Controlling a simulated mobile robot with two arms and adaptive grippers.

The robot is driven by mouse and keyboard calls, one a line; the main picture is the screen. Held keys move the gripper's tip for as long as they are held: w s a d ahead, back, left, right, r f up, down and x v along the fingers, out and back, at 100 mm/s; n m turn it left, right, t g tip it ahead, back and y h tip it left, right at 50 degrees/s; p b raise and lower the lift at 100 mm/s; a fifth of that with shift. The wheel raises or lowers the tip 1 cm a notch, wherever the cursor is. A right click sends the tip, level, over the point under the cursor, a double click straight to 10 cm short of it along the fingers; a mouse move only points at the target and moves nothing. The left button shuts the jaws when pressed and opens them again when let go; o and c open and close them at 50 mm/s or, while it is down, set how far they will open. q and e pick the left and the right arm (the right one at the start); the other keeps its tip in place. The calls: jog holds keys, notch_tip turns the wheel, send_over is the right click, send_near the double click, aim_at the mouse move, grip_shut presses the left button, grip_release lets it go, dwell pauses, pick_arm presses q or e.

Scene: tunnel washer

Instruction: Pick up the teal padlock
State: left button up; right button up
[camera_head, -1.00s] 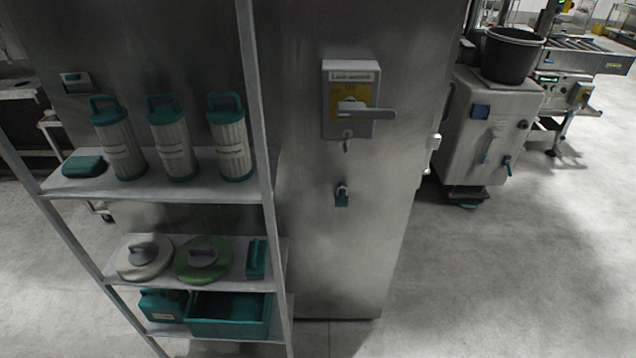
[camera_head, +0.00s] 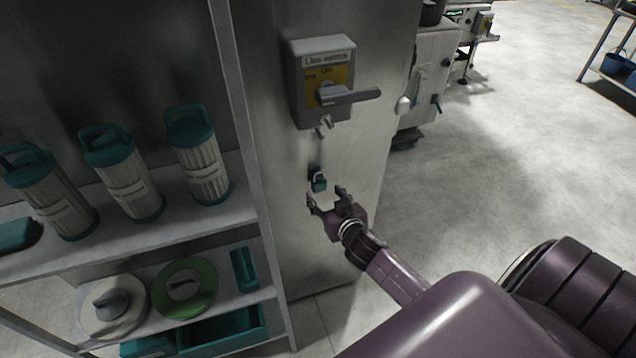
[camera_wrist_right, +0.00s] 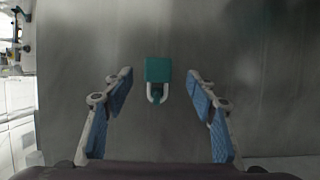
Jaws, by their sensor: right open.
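The teal padlock (camera_head: 319,184) hangs on the metal cabinet's front, below the line switch. In the right wrist view the padlock (camera_wrist_right: 158,70) shows its teal body and pale shackle, centred between the fingers and a little beyond their tips. My right gripper (camera_head: 326,196) is open and empty, just below and in front of the padlock in the head view. In the right wrist view the blue-padded fingers of my right gripper (camera_wrist_right: 160,80) stand apart on either side, not visibly touching the padlock. My left gripper is not in view.
The line switch (camera_head: 322,80) with its grey handle sticks out above the padlock. A shelf rack (camera_head: 225,222) with filter cartridges (camera_head: 198,170), a green disc (camera_head: 184,290) and teal bins stands to the left. Open floor (camera_head: 500,170) lies to the right.

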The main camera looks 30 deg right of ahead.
aim_at(320, 187)
jog(key=shift+w, duration=0.35)
jog(key=x, duration=0.1)
jog(key=p+x, duration=0.1)
jog(key=x, duration=0.1)
jog(key=shift+w+d+f, duration=0.1)
jog(key=shift+w+d, duration=0.2)
jog(key=shift+d, duration=0.05)
jog(key=shift+w+f, duration=0.25)
jog(key=shift+w, duration=0.25)
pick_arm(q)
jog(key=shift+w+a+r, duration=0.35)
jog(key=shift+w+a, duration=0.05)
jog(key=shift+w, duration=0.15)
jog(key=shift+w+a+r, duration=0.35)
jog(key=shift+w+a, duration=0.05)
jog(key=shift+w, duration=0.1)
pick_arm(e)
jog(key=c, duration=0.4)
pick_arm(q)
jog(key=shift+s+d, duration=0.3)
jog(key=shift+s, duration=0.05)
pick_arm(e)
jog(key=c, duration=0.9)
jog(key=shift+r, duration=0.1)
